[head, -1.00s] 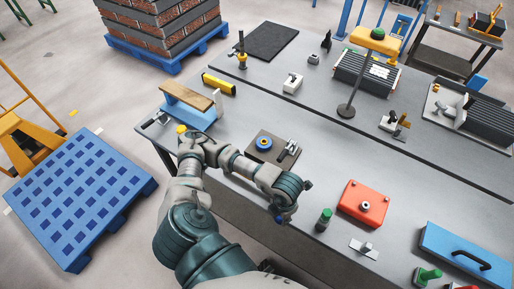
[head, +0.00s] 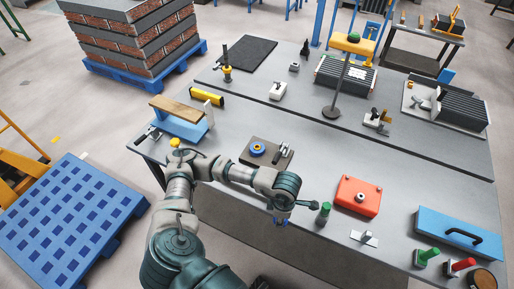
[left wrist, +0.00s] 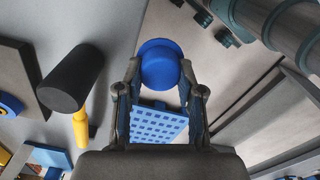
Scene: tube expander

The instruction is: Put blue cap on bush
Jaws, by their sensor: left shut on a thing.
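My left gripper (left wrist: 160,88) is shut on a round blue cap (left wrist: 160,64), held between its fingertips in the left wrist view. In the head view this gripper (head: 282,215) is over the table's front edge, left of a green-topped cylinder (head: 323,213); only a bit of blue shows under it. I cannot tell for sure which part is the bush. A short grey cylinder (head: 361,197) stands on a red block (head: 348,190) to the right of the gripper. A blue ring (head: 258,149) lies on a brown plate (head: 272,159) behind the arm. My right gripper is not in view.
A wood-topped blue block (head: 181,122) stands at the left. A black-topped yellow tool (left wrist: 75,80) is near the gripper's left in the wrist view. Free table lies behind the red block.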

